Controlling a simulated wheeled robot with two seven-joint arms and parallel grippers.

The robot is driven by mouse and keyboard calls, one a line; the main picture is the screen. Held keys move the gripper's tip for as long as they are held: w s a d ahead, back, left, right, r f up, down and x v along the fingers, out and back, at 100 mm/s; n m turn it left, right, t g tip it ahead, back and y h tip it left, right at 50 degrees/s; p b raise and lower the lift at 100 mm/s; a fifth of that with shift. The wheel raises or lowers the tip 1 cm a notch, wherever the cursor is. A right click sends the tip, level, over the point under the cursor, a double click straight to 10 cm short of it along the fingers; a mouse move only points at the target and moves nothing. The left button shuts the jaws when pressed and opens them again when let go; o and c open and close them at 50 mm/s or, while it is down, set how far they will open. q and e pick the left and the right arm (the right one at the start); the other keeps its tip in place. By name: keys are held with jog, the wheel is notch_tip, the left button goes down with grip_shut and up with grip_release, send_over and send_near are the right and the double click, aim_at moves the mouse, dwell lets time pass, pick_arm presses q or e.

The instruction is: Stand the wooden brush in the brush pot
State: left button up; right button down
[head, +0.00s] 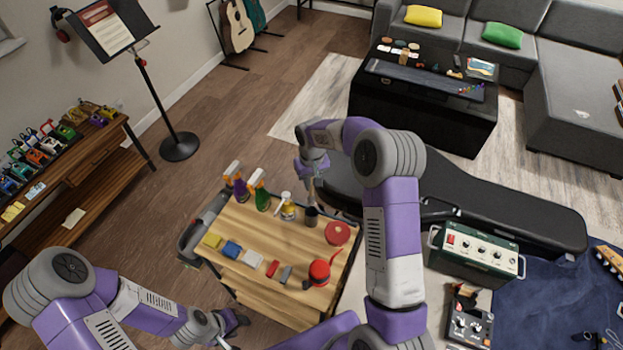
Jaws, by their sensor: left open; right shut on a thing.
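The dark brush pot (311,216) stands upright near the far right part of the wooden cart top. My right gripper (313,184) is above the pot, pointing down, and shut on a thin thing that looks like the wooden brush. The brush is mostly hidden by the gripper and too small to make out, and I cannot tell whether its lower end is inside the pot. My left gripper (232,328) is open, low at the cart's near left side, away from the pot.
On the cart top (265,225) are spray bottles (262,197), a white-labelled bottle (287,207), a red disc (337,233), a red can (319,271) and several small blocks and cloths. A black guitar case (480,215) lies behind my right arm, beside a green amplifier (475,254).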

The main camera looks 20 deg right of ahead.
aim_at(312, 197)
jog(key=shift+f+b, duration=1)
jog(key=shift+f, duration=0.85)
jog(key=shift+f+b, duration=2.25)
jog(key=shift+f, duration=0.75)
jog(key=c, duration=0.9)
grip_release()
jog(key=shift+r, duration=0.15)
notch_tip(312, 197, up, 7)
jog(key=shift+r, duration=0.15)
